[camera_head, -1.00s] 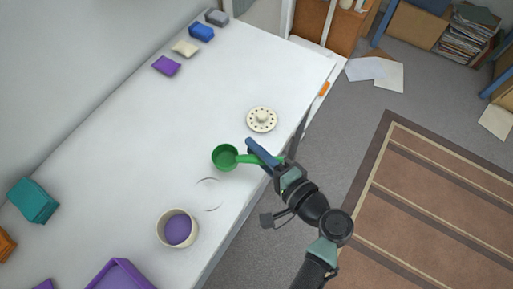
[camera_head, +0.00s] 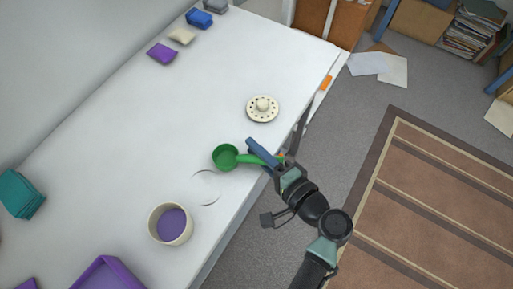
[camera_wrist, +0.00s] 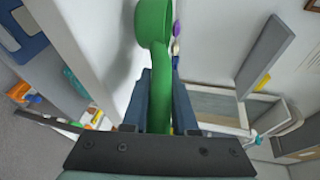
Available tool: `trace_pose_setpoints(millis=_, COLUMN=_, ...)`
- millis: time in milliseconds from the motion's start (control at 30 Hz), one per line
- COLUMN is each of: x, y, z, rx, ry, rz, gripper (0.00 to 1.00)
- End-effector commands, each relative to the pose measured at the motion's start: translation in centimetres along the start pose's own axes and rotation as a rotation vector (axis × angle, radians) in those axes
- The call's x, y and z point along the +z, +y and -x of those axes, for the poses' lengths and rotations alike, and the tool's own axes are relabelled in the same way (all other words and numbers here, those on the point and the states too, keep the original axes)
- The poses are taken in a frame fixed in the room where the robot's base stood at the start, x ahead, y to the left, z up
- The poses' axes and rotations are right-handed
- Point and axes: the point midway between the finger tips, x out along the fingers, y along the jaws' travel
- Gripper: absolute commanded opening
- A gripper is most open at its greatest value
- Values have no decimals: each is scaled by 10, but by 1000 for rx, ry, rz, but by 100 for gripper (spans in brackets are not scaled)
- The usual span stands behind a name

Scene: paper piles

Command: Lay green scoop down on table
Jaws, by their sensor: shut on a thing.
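The green scoop (camera_head: 226,157) has a round bowl and a handle that runs right into my gripper (camera_head: 264,154). My gripper is shut on the handle near the table's right edge. In the wrist view the scoop (camera_wrist: 153,28) stretches away from between the blue fingers (camera_wrist: 160,100), bowl at the far end. The white table (camera_head: 130,150) lies beneath the bowl; I cannot tell whether the bowl touches it.
A cream pot (camera_head: 157,236) with purple contents stands nearer on the table, with a faint ring (camera_head: 206,187) beside it. A cream perforated lid (camera_head: 263,108) lies beyond the scoop.

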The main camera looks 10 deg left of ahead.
Motion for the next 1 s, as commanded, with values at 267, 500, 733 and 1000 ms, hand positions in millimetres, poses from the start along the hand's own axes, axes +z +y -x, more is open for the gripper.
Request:
trace_pose_setpoints(millis=267, x=0, y=6, z=-1, rx=-1, ry=0, rz=0, gripper=0)
trace_pose_setpoints(millis=500, x=-1, y=10, z=-2, rx=-1, ry=0, rz=0, gripper=0)
trace_pose_setpoints(millis=733, x=-1, y=11, z=-2, rx=-1, ry=0, rz=0, gripper=53)
trace_pose_setpoints(millis=1000, x=0, y=13, z=-2, rx=3, ry=0, rz=-2, gripper=61)
